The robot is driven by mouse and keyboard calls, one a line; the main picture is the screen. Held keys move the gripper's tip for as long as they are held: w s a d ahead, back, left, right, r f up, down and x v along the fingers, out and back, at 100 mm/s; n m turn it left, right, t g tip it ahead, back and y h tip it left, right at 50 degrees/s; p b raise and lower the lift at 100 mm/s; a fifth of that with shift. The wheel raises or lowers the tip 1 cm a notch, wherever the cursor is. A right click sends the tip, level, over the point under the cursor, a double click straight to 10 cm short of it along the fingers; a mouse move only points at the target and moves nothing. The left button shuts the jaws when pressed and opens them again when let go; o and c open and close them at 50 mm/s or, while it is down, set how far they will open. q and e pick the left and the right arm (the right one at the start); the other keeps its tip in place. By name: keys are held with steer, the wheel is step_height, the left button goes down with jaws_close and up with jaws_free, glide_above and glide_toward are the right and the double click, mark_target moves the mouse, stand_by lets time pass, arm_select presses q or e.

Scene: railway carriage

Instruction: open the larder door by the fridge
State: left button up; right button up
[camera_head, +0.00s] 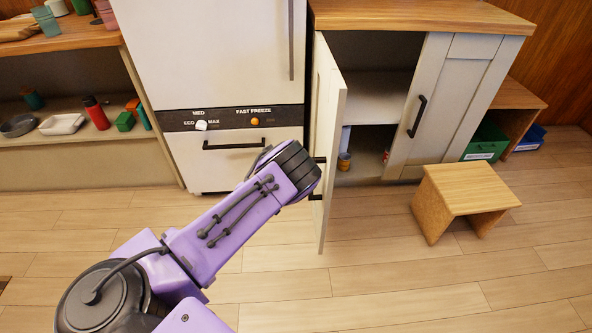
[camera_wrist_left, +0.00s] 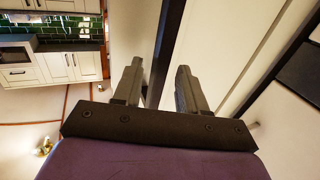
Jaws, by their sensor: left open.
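The larder door (camera_head: 330,105) is a cream panel to the right of the fridge (camera_head: 205,60). It stands swung well out from its cupboard, seen nearly edge-on, with the shelves behind it showing. The ends of its dark handle (camera_head: 316,197) show on the face toward my left gripper (camera_head: 308,175). That gripper is at the handle, its fingers mostly hidden in the head view. In the left wrist view the fingers (camera_wrist_left: 158,82) are apart, with a dark upright bar, apparently the handle (camera_wrist_left: 167,45), between them. Whether either finger touches it I cannot tell. My right gripper is not in view.
The other cupboard door (camera_head: 425,105) is shut. A wooden stool (camera_head: 465,195) stands on the floor in front of it. Green (camera_head: 485,142) and blue (camera_head: 528,138) bins sit at the right. A tin (camera_head: 344,161) stands inside the larder. The floor before the open door is clear.

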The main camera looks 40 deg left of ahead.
arm_select(q)
steer(key=p+v, duration=0.2)
steer(key=v, duration=0.7)
